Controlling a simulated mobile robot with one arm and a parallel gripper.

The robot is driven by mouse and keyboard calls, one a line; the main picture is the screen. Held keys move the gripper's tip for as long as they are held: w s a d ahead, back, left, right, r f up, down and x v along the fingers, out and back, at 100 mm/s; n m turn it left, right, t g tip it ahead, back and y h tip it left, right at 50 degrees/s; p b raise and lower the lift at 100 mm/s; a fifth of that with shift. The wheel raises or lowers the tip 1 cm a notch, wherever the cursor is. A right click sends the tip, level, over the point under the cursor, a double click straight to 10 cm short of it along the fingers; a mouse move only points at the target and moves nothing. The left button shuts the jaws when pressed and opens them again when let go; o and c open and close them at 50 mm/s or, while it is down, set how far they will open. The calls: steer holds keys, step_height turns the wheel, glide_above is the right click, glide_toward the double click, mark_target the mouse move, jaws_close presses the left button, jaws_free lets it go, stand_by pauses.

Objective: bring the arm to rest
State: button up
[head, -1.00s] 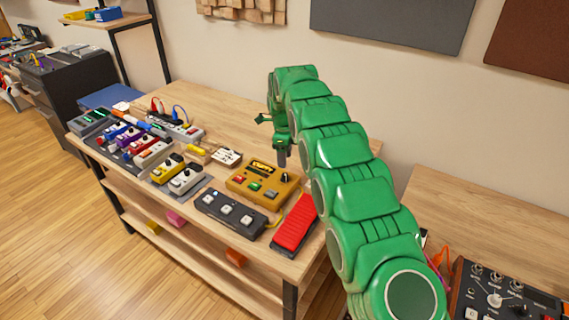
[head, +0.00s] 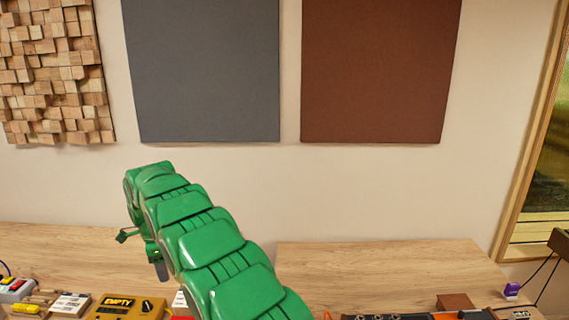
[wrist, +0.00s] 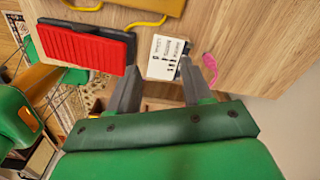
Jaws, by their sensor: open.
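My green arm (head: 205,240) reaches up and left from the bottom of the head view, out over the wooden table. My gripper (head: 160,270) hangs down at its far end, above the table. In the wrist view my gripper (wrist: 157,68) shows its two dark fingers spread apart, with nothing held between them. A white printed card (wrist: 165,57) lies on the table beyond the fingertips. Whether the tips touch anything cannot be told, but they look clear of it.
A red pedal (wrist: 88,48) lies left of the fingers and a pink item (wrist: 210,68) right of them. A yellow box marked EMPTY (head: 128,306) sits at the table's front. The right wooden tabletop (head: 390,270) is largely bare. Grey (head: 200,70) and brown (head: 380,70) panels hang behind.

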steer(key=s+d+r+n, duration=0.2)
steer(key=s+d+r, duration=0.2)
steer(key=d, duration=0.7)
steer(key=s+d+r+n+g, duration=0.15)
steer(key=s+d+r, duration=0.3)
steer(key=d, duration=0.75)
steer(key=s+d+r+n+t, duration=0.1)
steer(key=s+d+r+n, duration=0.3)
steer(key=d, duration=0.7)
steer(key=s+d+f+n, duration=0.1)
steer(key=s+d, duration=0.4)
steer(key=s, duration=0.5)
steer(key=s+d+f+n+g, duration=0.1)
steer(key=s+d+n, duration=0.2)
steer(key=s+d, duration=0.3)
steer(key=s+d+f+n, duration=0.1)
steer(key=s+d, duration=0.4)
steer(key=s, duration=0.9)
steer(key=shift+s+d+n, duration=0.25)
steer(key=shift+d+n, duration=0.05)
steer(key=shift+n, duration=0.25)
steer(key=shift+g, duration=0.25)
